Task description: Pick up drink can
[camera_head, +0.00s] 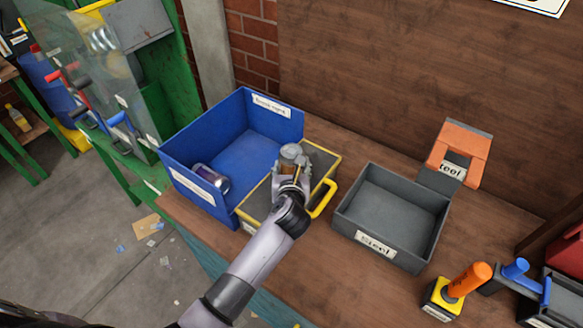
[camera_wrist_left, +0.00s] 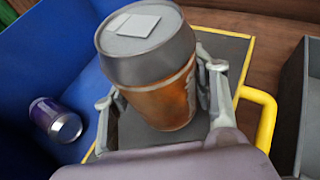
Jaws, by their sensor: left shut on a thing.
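A silver and orange drink can (camera_head: 290,152) is held by my left gripper (camera_head: 292,170) over the yellow-edged tray (camera_head: 256,207) with a dark grey surface. In the left wrist view the can (camera_wrist_left: 160,90) stands large between the two fingers of my left gripper (camera_wrist_left: 164,92), one finger on each side. Its silver top carries a small white square. Whether its base touches the tray is hidden. My right gripper is not in view.
A blue bin (camera_head: 238,205) with a purple can (camera_head: 209,181) lying in it stands left of the tray. An empty grey bin labelled "Steel" (camera_head: 376,244) stands to the right.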

